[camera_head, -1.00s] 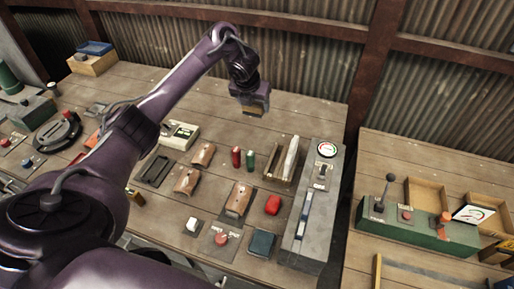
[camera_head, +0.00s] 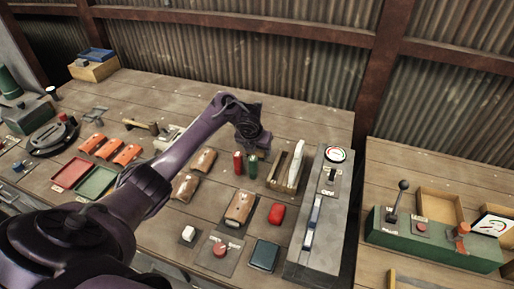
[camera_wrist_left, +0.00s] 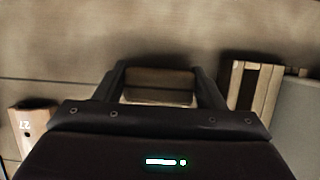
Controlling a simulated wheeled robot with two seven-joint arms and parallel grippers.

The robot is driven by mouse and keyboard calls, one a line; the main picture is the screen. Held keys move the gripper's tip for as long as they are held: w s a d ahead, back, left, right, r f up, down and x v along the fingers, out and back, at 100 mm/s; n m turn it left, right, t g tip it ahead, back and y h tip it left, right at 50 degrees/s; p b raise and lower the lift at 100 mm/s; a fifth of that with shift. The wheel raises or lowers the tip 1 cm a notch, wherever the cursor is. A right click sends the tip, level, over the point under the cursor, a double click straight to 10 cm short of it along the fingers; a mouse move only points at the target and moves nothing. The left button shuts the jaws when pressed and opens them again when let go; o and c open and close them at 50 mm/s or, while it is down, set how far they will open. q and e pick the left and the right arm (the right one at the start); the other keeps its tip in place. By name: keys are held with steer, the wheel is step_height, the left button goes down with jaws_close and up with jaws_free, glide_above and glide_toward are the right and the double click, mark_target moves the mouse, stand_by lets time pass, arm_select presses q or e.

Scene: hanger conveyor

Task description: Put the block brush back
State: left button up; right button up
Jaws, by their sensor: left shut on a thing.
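My left gripper (camera_head: 258,150) is over the bench near the red and green cylinders, just left of the wooden tray. I cannot tell whether the brush touches the bench. My right gripper is not in view.
A red cylinder (camera_head: 238,163) and a green cylinder (camera_head: 252,166) stand close to the gripper. A wooden tray (camera_head: 275,178) holding a white item and a grey control box (camera_head: 318,235) lie to the right. Bare bench lies behind.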

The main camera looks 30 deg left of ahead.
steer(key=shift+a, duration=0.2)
arm_select(q)
steer(key=shift+f, duration=0.15)
steer(key=o, duration=0.9)
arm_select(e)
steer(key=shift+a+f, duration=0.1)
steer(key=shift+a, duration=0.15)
arm_select(q)
steer(key=shift+r, duration=0.3)
steer(key=p+v, duration=0.4)
steer(key=v, duration=0.8)
steer(key=shift+s+f, duration=0.15)
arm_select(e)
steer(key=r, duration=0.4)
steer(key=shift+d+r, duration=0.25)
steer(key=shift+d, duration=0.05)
